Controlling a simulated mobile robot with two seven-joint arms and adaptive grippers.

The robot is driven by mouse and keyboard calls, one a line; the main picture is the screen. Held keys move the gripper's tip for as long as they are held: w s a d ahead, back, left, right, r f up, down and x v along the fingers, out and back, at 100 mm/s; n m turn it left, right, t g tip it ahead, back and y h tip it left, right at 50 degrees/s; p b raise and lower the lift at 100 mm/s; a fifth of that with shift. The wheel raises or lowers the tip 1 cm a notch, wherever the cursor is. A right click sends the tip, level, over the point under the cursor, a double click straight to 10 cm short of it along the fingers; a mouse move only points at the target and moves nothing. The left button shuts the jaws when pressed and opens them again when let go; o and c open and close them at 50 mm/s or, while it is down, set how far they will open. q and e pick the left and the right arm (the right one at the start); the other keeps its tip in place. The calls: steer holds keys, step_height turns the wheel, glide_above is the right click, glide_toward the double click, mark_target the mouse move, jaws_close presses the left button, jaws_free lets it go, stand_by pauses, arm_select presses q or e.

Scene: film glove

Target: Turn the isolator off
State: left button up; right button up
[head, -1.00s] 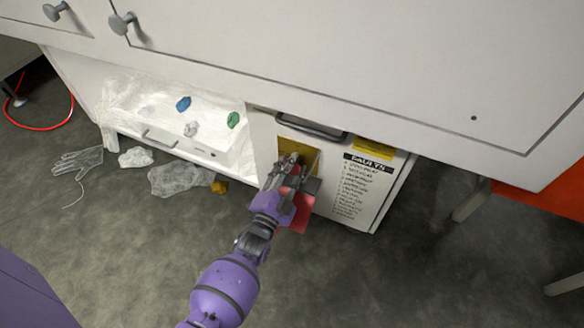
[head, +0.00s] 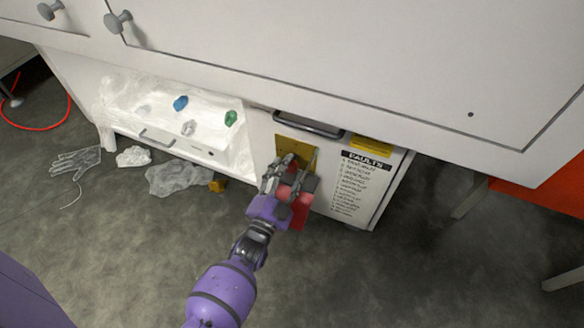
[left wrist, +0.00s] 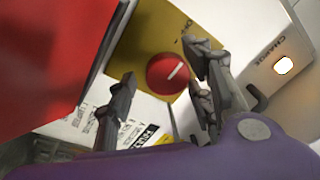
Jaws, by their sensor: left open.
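The isolator is a round red knob (left wrist: 168,72) with a white line across it, on a yellow plate (left wrist: 150,30) in the left wrist view. In the head view the yellow plate (head: 296,145) is on the white cabinet's front, and my left gripper hides the knob. My left gripper (head: 287,172) is open in front of the plate. In the left wrist view its fingers (left wrist: 160,92) stand apart on either side of the knob's near side, with nothing between them that I can see held. My right gripper is not in view.
A red panel (left wrist: 50,60) fills the left of the wrist view, close to the fingers. A dark handle (head: 308,125) sits above the plate, and a faults list (head: 358,185) is to its right. Plastic film, crumpled pieces and a clear glove (head: 75,162) lie at left.

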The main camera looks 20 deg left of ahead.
arm_select(q)
steer(key=s, duration=0.6)
steer(key=shift+f, duration=0.35)
steer(key=shift+s+f, duration=0.1)
